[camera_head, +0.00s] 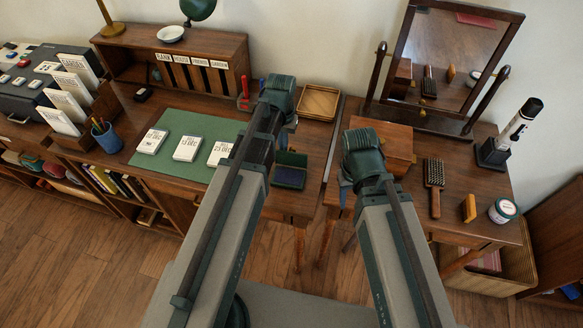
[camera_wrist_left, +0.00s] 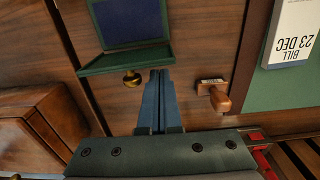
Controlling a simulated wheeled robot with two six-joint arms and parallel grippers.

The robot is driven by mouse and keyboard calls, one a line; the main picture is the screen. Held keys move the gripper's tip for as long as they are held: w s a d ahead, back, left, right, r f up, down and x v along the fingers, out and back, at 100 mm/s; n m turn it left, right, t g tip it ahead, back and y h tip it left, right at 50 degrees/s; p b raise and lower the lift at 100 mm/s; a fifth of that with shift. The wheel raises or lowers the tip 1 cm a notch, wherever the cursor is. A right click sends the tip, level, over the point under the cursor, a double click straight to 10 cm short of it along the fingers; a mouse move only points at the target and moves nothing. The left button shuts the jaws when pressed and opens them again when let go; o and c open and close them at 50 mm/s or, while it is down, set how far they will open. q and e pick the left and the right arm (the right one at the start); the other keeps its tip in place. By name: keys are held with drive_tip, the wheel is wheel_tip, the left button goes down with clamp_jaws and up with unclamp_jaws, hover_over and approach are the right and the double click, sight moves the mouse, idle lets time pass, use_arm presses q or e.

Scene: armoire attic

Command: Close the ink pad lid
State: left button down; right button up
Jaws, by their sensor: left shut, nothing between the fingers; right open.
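The ink pad is a green case with a blue pad (camera_head: 289,178), on the wooden desk right of the green mat. Its green lid (camera_head: 291,158) stands open along the far side of the pad. In the left wrist view the pad (camera_wrist_left: 128,20) is at the top, with the lid (camera_wrist_left: 125,60) edge-on below it and a brass knob (camera_wrist_left: 132,78) on the lid's outer side. My left gripper (camera_wrist_left: 160,72) is shut and empty, its tips close to the lid's outer side; I cannot tell whether they touch. My right gripper (camera_head: 346,190) is open, mostly hidden behind its wrist.
A wooden-handled stamp (camera_wrist_left: 218,99) is beside my left fingers. A wooden tray (camera_head: 319,102) is behind the pad. A wooden box (camera_head: 390,140) and hairbrush (camera_head: 434,174) are to the right.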

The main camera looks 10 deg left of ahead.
sight(281, 167)
use_arm(q)
drive_tip(key=shift+s, duration=0.1)
idle(0.6)
drive_tip(key=shift+s, duration=1.7)
wheel_tip(281, 167, up, 7)
drive_tip(key=p, duration=0.7)
drive_tip(key=shift+w, duration=0.1)
drive_tip(key=shift+d, duration=0.1)
idle(0.7)
drive_tip(key=s+d+m+y, duration=0.1)
drive_tip(key=s+d+m, duration=0.2)
drive_tip(key=s+d, duration=0.7)
drive_tip(key=shift+s+d, duration=0.15)
drive_tip(key=shift+s, duration=0.3)
